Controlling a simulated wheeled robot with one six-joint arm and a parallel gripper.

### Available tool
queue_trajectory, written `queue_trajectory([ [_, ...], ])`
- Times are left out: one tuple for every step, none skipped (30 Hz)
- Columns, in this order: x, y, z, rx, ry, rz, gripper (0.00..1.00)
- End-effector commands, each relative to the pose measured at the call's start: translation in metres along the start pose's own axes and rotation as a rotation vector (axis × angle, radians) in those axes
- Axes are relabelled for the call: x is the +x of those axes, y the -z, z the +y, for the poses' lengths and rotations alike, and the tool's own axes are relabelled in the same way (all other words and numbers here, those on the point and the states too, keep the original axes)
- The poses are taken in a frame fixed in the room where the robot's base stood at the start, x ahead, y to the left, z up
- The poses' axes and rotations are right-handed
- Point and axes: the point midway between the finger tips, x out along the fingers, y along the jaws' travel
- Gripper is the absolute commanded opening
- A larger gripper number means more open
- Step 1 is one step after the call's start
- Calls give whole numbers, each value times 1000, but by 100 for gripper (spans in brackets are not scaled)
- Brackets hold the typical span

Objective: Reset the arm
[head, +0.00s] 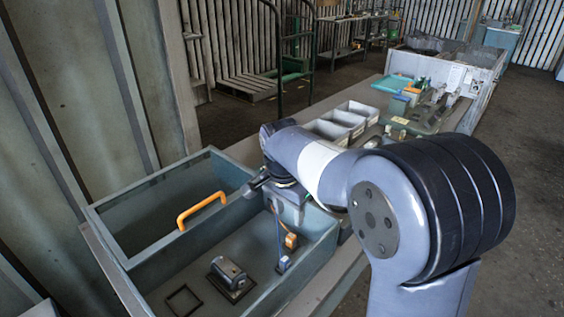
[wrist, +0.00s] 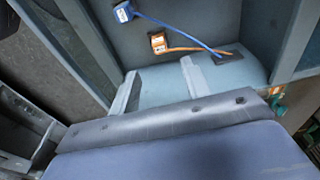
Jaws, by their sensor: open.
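My arm reaches from the right side of the head view to above the right end of a grey-blue open housing (head: 313,258). My gripper (wrist: 158,84) shows in the wrist view as two pale fingers spread apart with nothing between them. In the head view it is mostly hidden behind my own arm. Beyond the fingers, a blue connector (wrist: 123,12) and an orange connector (wrist: 158,43) lie apart from them, on blue and orange cables. The same orange connector (head: 291,241) and blue connector (head: 284,263) show inside the housing in the head view.
An orange handle (head: 202,210) stands over the housing's divider. A grey motor-like part (head: 229,274) and a dark square outline (head: 184,300) are on the housing floor. Pale bins (head: 357,112) and a cluttered bench lie behind my arm. The floor on the right is clear.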

Motion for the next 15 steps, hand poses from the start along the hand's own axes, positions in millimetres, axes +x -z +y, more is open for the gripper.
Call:
queue_trajectory([
  [6, 0, 1, 0, -4, -2, 45],
  [10, 0, 1, 0, -4, -2, 45],
  [15, 0, 1, 0, -4, -2, 45],
  [21, 0, 1, 0, -5, -2, 45],
  [26, 0, 1, 0, -5, -2, 45],
  [34, 0, 1, 0, -6, -3, 45],
  [40, 0, 1, 0, -5, -2, 45],
  [46, 0, 1, 0, -6, -3, 45],
  [54, 0, 1, 0, -7, -3, 45],
  [59, 0, 1, 0, -5, -2, 45],
  [65, 0, 1, 0, -6, -2, 45],
  [72, 0, 1, 0, -6, -2, 45],
  [77, 0, 1, 0, -6, -2, 45],
  [82, 0, 1, 0, -4, -1, 45],
  [88, 0, 1, 0, -5, -2, 45],
])
